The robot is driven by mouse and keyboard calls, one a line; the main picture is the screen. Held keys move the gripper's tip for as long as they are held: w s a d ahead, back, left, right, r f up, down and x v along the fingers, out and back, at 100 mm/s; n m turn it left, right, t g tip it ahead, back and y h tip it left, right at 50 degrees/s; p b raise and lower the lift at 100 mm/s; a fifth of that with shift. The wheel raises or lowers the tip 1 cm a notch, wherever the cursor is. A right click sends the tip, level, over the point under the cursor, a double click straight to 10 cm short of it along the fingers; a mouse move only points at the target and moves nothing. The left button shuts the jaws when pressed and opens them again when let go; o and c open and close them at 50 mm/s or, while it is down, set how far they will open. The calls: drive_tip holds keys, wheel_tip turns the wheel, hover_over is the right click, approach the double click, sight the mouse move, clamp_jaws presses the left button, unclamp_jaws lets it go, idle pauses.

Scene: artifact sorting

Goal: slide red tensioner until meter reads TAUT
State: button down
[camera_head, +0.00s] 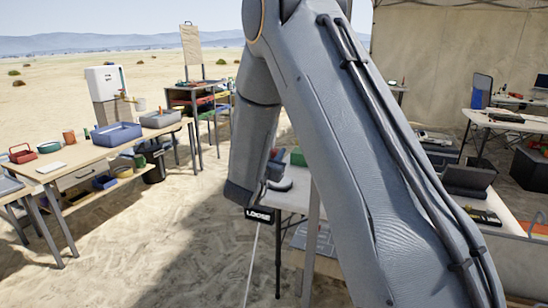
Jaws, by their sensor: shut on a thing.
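A small black meter (259,215) with white letters reads LOOSE. It shows just below the end of my wrist. A thin pale line (251,262) runs from under the meter down to the bottom edge of the picture. My arm comes from the lower right, bends at the top and points down to the meter. I cannot make out the red tensioner; my arm covers the area around the meter.
A wooden table (92,160) on the left bears bins and a red basket (22,153). A light table (296,196) stands behind my arm, partly hidden. A table with a laptop (512,117) is at the right under a canvas shelter. Bare sand lies at the lower left.

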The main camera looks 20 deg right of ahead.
drive_tip(key=shift+f, duration=0.1)
drive_tip(key=c, duration=1.4)
unclamp_jaws()
drive_tip(key=b+v, duration=0.2)
drive_tip(key=v, duration=0.6)
drive_tip(key=shift+w, duration=0.1)
